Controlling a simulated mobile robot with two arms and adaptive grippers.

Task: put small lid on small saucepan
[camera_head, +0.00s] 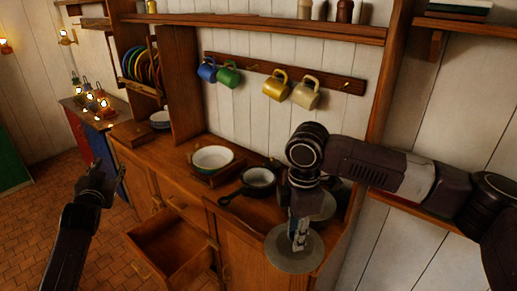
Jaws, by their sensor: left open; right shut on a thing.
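A small dark saucepan (258,177) stands on the wooden counter, its handle pointing to the lower left and its top uncovered. My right gripper (299,236) points down to the right of and nearer than the saucepan, shut on a round grey lid (278,256). The lid is apart from the saucepan in the picture, over the counter's front edge; its exact height I cannot tell. My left gripper (97,180) is open and empty, left of the counter.
A white bowl (212,157) sits in a wooden holder left of the saucepan. A drawer (170,245) stands open below the counter (180,170). Mugs (276,86) hang on a wall rack. Lit lanterns (89,99) stand at the far left.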

